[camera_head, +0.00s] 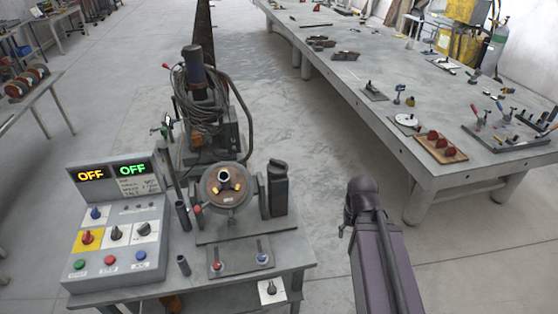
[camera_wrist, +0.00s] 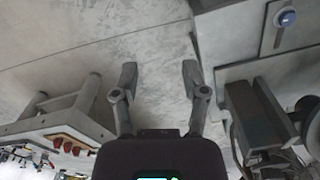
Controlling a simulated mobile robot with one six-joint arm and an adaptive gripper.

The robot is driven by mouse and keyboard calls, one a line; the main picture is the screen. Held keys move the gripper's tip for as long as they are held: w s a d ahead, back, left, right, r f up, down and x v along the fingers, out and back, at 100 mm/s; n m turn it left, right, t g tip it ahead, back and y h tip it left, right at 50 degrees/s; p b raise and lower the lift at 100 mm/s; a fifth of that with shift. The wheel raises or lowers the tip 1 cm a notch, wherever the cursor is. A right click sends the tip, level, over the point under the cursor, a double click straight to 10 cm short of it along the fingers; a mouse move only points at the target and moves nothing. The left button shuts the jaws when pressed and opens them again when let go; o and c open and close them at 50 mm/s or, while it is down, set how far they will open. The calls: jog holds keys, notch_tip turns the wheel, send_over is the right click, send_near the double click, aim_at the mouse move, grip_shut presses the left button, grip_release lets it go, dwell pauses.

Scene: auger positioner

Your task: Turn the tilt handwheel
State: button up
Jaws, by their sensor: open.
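The positioner stands on a grey bench (camera_head: 185,285). Its round faceplate (camera_head: 228,185) faces my body camera, with a dark hole and yellow marks in it. Its dark side housing (camera_head: 278,188) is on the right. I cannot pick out the tilt handwheel for sure in either view. In the wrist view my gripper (camera_wrist: 160,72) is open and empty, its two fingers apart over bare floor. Dark machine parts (camera_wrist: 262,115) show to the right of the fingers, apart from them. In the body view my gripper cannot be made out; only my arm shows.
A control box (camera_head: 115,240) with OFF displays stands at the bench's left. A small plate with a knob (camera_head: 271,292) hangs at the bench's front edge; a blue-knobbed plate (camera_wrist: 285,17) shows in the wrist view. A large worktable (camera_head: 465,160) stands at right. Clear floor lies between.

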jog(key=shift+a, duration=0.1)
notch_tip(320, 180, up, 19)
jog(key=m+p, duration=1.9)
jog(key=m, duration=0.4)
send_over(278, 161)
jog(key=shift+s, duration=0.15)
jog(key=shift+f, duration=0.25)
notch_tip(278, 161, down, 13)
jog(key=b, duration=1.4)
jog(key=shift+f, duration=0.2)
